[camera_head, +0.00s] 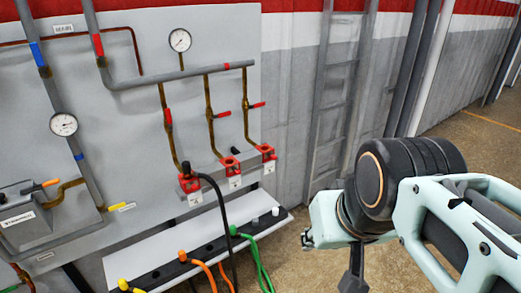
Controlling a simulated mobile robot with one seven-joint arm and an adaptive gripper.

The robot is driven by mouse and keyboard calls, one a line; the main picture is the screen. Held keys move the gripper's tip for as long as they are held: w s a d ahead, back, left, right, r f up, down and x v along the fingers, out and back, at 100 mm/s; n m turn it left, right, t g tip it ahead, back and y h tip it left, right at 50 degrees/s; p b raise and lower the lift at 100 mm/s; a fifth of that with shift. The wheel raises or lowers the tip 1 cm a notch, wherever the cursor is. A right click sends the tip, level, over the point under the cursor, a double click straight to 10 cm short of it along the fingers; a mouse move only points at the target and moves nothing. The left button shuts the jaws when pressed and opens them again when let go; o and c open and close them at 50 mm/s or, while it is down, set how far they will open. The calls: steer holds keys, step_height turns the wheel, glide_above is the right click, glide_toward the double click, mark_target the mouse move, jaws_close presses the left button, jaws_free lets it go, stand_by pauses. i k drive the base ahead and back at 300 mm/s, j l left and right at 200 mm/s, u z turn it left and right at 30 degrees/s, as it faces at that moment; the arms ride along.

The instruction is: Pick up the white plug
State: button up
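Two small pale plug tops stand at the right end of the black strip on the white shelf. The brighter one, the white plug (276,211), is at the far right end. A greyer one (255,220) stands just left of it. My arm comes in from the right. A dark part below its pale green end looks like my gripper (353,283), cut off by the bottom edge. It is right of and below the white plug in the picture, apart from it. Its fingertips are not visible, so its opening and any contents are hidden.
The shelf (150,245) also holds yellow (123,285), orange (182,256) and green (233,230) plugs with hoses. A ladder (335,90) stands behind. Floor (300,270) is clear right of the shelf.

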mark_target(275, 210)
steer(key=i+l, duration=0.15)
steer(key=i, duration=0.4)
steer(key=i+l, duration=0.2)
steer(key=i, duration=0.3)
